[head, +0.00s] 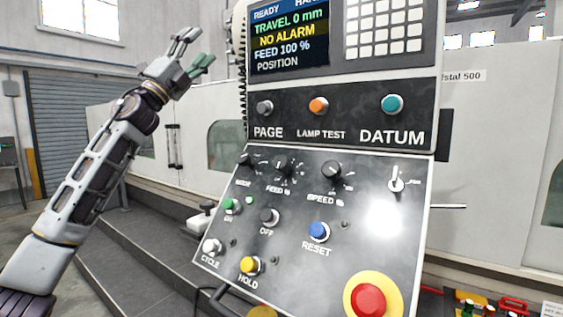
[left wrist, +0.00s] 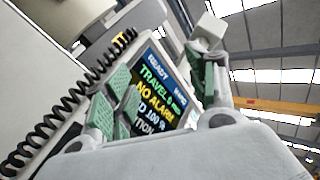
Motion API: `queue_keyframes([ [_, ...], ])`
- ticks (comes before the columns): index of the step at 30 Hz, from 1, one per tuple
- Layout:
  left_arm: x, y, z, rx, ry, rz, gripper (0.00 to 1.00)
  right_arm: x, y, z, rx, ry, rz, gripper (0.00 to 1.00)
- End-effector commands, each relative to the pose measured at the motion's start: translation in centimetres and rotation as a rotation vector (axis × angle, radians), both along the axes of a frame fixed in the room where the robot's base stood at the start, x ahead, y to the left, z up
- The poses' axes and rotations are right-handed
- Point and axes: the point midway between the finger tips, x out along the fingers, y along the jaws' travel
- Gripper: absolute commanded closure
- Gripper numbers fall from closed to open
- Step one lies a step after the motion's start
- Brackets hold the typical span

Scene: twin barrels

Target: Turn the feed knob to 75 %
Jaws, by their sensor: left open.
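The black feed knob (head: 283,167) sits in the top row of the lower panel in the head view, above the label FEED %, between the mode knob (head: 244,159) and the speed knob (head: 331,170). The screen (head: 287,38) reads FEED 100 %, TRAVEL 0 mm and NO ALARM. My left gripper (head: 196,50) is open and empty, raised to the left of the screen, apart from the panel and above the feed knob's height. In the left wrist view the screen (left wrist: 160,88) shows between its green finger pads. My right gripper is not in view.
The lower panel also has a green button (head: 231,205), a yellow hold button (head: 249,265), a blue reset button (head: 319,231) and a big red button (head: 368,300). A coiled black cable (left wrist: 75,100) hangs along the console's left edge. Free air lies left of the console.

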Motion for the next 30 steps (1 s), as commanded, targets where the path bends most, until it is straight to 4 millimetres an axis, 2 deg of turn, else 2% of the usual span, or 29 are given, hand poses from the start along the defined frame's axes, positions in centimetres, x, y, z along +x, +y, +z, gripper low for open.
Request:
queue_keyframes([
  [1,-1.7,-1.4,0.8,0.054,-0.041,0.001,0.43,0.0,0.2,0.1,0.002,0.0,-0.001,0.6],
  [5,-5.7,-5.0,1.7,0.196,-0.133,0.004,0.43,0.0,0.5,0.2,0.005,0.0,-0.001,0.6],
  [11,-10.3,-10.2,0.6,0.412,-0.241,0.016,0.43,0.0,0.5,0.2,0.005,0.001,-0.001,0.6],
  [15,-12.5,-13.3,-1.7,0.563,-0.293,0.028,0.43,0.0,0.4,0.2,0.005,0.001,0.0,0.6],
  [21,-15.0,-17.0,-5.3,0.772,-0.348,0.054,0.43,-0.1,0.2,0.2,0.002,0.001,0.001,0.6],
  [30,-17.2,-20.6,-11.1,1.067,-0.388,0.123,0.43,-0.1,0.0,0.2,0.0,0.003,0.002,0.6],
])
